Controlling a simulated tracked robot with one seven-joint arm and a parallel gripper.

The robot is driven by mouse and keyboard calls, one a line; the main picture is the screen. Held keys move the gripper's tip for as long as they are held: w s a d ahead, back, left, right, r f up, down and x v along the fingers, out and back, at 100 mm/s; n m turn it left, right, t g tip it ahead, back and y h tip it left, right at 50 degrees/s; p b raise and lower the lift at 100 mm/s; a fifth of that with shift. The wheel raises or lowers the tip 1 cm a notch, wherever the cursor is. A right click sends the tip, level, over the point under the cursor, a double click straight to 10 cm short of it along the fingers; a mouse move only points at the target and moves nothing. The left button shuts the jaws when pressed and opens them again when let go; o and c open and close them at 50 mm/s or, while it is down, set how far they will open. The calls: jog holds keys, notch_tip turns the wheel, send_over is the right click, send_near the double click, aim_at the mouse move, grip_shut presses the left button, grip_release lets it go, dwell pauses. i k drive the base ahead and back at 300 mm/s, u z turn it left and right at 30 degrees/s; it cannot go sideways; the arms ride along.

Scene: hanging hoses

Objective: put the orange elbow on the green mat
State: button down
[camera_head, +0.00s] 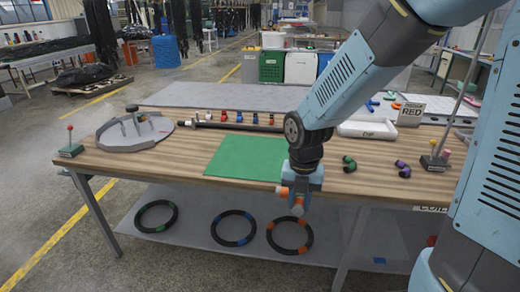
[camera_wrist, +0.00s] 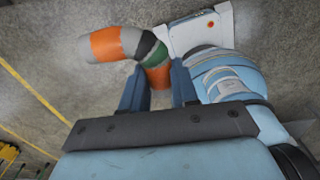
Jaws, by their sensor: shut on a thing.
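The green mat (camera_head: 240,158) lies flat on the table, behind and left of my gripper. Its right edge is partly hidden by my arm.
A green elbow (camera_head: 349,163) and a purple elbow (camera_head: 403,168) lie on the table to the right. A grey round fixture (camera_head: 135,132) stands at left. A white tray (camera_head: 367,130) is behind my arm. Hose rings (camera_head: 289,236) lie on the lower shelf.

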aim_at(256, 159)
jog(key=i, duration=1.1)
jog(key=u, duration=0.05)
